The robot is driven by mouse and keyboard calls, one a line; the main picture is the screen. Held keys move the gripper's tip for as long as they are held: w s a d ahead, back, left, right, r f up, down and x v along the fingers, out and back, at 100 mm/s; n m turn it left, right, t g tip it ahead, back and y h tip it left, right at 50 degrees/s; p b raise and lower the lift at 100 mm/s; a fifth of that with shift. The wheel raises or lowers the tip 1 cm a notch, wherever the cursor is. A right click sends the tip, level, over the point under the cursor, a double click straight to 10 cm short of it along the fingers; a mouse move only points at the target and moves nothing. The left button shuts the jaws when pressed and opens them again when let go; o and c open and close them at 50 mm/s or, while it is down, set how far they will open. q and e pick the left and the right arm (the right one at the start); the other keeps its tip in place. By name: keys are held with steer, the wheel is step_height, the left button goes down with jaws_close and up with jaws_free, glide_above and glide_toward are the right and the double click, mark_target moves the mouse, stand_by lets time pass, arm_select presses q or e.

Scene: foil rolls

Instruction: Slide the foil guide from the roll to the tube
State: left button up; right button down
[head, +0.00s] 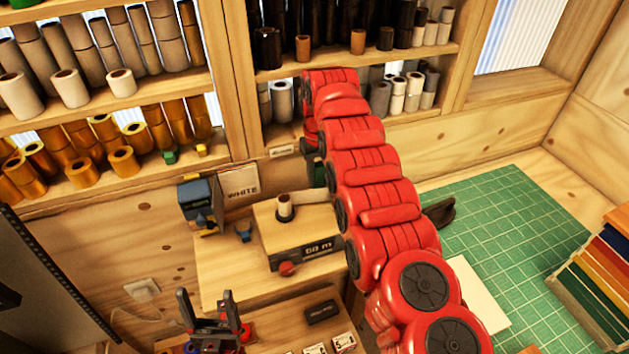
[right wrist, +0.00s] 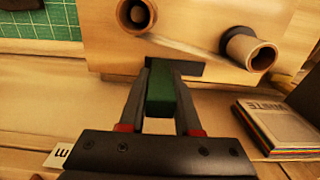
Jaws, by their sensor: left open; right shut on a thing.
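A wooden winder box (head: 290,235) marked "60 m" carries an upright cardboard tube (head: 285,207). In the right wrist view, a dark-cored roll (right wrist: 136,14) stands at the left of the box and the tube (right wrist: 250,53) at the right. A thin pale strip runs between them. My right gripper (right wrist: 162,82) is shut on a green block with a dark end, apparently the foil guide (right wrist: 160,97), at the box edge between roll and tube. In the head view my red right arm hides the roll and most of that gripper. My left gripper (head: 212,318) is open and empty at the lower left.
A "WHITE" booklet (head: 240,181) and a blue device (head: 195,199) stand left of the box. A red knob (head: 287,268) is on its front. Shelves of rolls line the back. A green cutting mat (head: 515,225) lies at right, largely clear.

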steer(key=shift+w+d+r, duration=0.1)
steer(key=shift+r, duration=0.05)
steer(key=c, duration=0.9)
jaws_free()
steer(key=shift+c, duration=0.2)
steer(key=shift+o, duration=1.3)
steer(key=shift+d, duration=0.2)
steer(key=shift+o, duration=0.4)
steer(key=shift+d, duration=0.1)
steer(key=shift+a, duration=0.2)
